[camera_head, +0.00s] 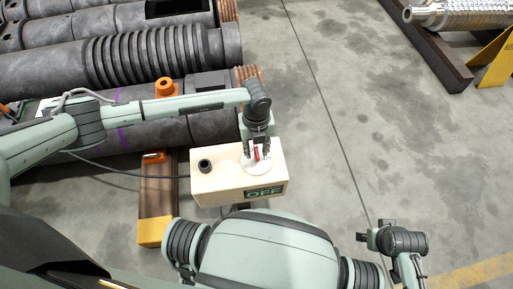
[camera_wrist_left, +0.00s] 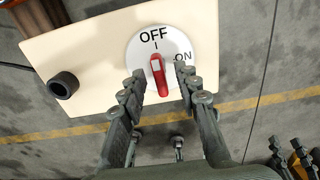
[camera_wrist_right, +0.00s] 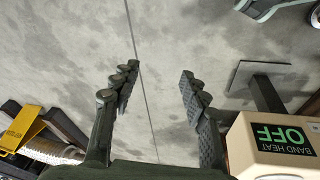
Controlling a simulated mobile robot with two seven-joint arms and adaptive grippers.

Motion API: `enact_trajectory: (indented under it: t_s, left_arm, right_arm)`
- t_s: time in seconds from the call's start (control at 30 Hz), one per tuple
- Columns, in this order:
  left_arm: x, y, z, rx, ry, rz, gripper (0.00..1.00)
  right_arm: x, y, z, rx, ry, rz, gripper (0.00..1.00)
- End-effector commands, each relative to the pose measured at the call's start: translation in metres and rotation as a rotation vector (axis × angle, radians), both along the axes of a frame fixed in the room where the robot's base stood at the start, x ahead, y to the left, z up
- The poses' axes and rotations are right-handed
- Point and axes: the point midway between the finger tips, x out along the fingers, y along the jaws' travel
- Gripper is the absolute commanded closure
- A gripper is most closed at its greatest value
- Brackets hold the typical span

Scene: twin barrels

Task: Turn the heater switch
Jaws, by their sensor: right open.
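The heater switch is a red knob (camera_wrist_left: 157,76) on a round white dial (camera_wrist_left: 140,42) marked OFF and ON. The knob's white-tipped end points to the OFF mark. The dial is on the cream box top (camera_head: 217,178), whose front display (camera_head: 264,192) reads OFF. My left gripper (camera_head: 258,150) is above the dial, pointing down. In the left wrist view its open fingers (camera_wrist_left: 160,85) are on either side of the knob, with gaps showing. My right gripper is open and empty in the right wrist view (camera_wrist_right: 157,78), over bare floor, apart from the box.
A short black cylinder (camera_head: 205,166) stands on the box, left of the dial. Dark grey barrels (camera_head: 130,55) lie at the back left, near a beam with a yellow end (camera_head: 155,231). A shiny metal barrel (camera_head: 465,14) lies at the top right. The floor between is clear.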

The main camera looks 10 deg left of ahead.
Motion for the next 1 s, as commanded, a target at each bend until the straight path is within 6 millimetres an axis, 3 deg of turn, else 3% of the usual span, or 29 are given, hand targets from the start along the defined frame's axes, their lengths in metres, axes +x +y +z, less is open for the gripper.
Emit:
enact_trajectory:
  t_s: [0.07,0.33,0.77,1.0]
  left_arm:
    - [-0.0001,-0.0002,0.0001,0.000,0.000,0.000,0.68]
    - [-0.0002,-0.0001,0.0004,0.000,0.001,0.000,1.00]
    - [0.0004,-0.0001,0.0002,0.000,0.000,-0.036,1.00]
    - [0.0005,0.0002,-0.0007,0.001,-0.001,-0.170,1.00]
  right_arm:
    - [-0.0004,-0.0003,-0.0005,0.000,0.002,0.000,0.55]
    - [-0.0015,-0.0007,-0.0016,-0.001,0.005,-0.001,0.55]
    - [-0.0063,-0.0013,-0.0047,-0.003,0.015,0.001,0.55]
    - [-0.0039,-0.0005,0.0046,-0.008,0.009,0.002,0.55]
